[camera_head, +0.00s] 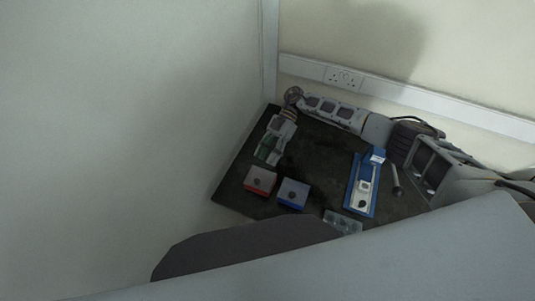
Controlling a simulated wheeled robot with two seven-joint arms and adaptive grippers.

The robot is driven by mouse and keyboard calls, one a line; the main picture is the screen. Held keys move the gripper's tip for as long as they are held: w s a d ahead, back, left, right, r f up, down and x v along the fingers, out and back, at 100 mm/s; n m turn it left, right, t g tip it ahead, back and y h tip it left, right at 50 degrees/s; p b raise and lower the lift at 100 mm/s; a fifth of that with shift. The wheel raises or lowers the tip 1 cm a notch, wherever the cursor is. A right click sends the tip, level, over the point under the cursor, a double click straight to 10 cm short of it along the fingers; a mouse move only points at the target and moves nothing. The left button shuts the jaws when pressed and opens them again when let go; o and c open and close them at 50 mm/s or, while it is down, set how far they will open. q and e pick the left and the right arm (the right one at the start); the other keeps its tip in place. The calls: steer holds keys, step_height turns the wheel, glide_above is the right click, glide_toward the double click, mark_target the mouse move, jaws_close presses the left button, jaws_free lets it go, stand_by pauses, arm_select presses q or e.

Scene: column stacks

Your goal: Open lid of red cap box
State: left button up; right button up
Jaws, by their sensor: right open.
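The red-edged box (260,180) sits near the front left of the dark table. It has a grey top with a small dark round mark, and its lid looks closed. My right arm appears to reach in from the right and bend along the back of the table. My right gripper (266,156) is open, just behind the red box and apart from it as far as I can tell. Its fingertips are small and dim here, and I see nothing held. My left gripper is not in view.
A similar blue-edged box (293,193) stands right of the red one. A blue tray (371,203) with white parts lies farther right, beside a grey rod-like object (396,181). A translucent item (343,221) is at the front edge. The middle of the table (318,160) is clear.

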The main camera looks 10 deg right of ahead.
steer(key=v, duration=1.2)
stand_by(0.5)
steer(key=shift+s+d, duration=0.1)
steer(key=shift+d, duration=0.05)
stand_by(0.3)
